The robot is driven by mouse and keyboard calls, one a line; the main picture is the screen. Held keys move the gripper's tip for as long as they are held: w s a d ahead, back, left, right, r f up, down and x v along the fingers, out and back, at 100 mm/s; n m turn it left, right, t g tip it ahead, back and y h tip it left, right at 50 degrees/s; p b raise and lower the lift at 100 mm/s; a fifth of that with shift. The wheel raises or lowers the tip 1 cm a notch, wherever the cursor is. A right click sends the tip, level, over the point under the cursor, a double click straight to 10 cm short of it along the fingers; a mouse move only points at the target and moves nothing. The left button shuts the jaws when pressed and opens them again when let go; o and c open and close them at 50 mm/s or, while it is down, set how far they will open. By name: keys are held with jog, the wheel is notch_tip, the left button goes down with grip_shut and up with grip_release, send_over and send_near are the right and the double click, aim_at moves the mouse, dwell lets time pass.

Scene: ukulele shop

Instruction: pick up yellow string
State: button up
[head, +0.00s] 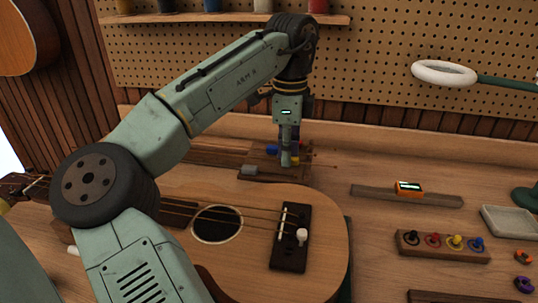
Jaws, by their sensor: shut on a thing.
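My gripper (288,163) points down over a low wooden rack (262,176) at the back of the bench, behind the ukulele's body. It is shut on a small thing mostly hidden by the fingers. A small yellow bit (296,159) shows right at the fingertips, which I take to be the yellow string. A blue piece (272,149) lies on the rack just left of the fingers. Thin strings run sideways along the rack; their colours are too small to tell. I cannot tell whether the held thing is clear of the rack.
A ukulele (330,225) lies in front of the rack, below my arm. To the right are an orange tuner (408,187) on a wooden bar, a block with coloured knobs (415,249) and a pale tray (512,221). A shelf (225,18) and a ring lamp (443,73) are above.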

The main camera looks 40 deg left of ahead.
jog(key=shift+r, duration=0.1)
notch_tip(320, 180, up, 2)
jog(key=p, duration=0.2)
jog(key=shift+r+p, duration=0.15)
jog(key=shift+p, duration=0.25)
jog(key=shift+r+p, duration=0.9)
jog(key=shift+p, duration=0.15)
jog(key=shift+s+d+f+b, duration=0.15)
jog(key=shift+s+f+b, duration=0.1)
jog(key=shift+s+b, duration=0.15)
jog(key=shift+s+d+f+b, duration=0.15)
jog(key=shift+s+f+b, duration=0.1)
jog(key=shift+s, duration=0.25)
jog(key=s+d, duration=0.1)
jog(key=s, duration=0.3)
jog(key=s+d+r, duration=0.1)
jog(key=s+d, duration=0.1)
jog(key=s, duration=0.2)
jog(key=s+d, duration=0.1)
jog(key=s, duration=0.4)
jog(key=shift+d+r, duration=0.2)
jog(key=shift+r, duration=0.2)
jog(key=shift+s+d+r, duration=0.1)
jog(key=shift+s+r, duration=0.05)
jog(key=shift+r, duration=2.3)
jog(key=shift+s, duration=0.1)
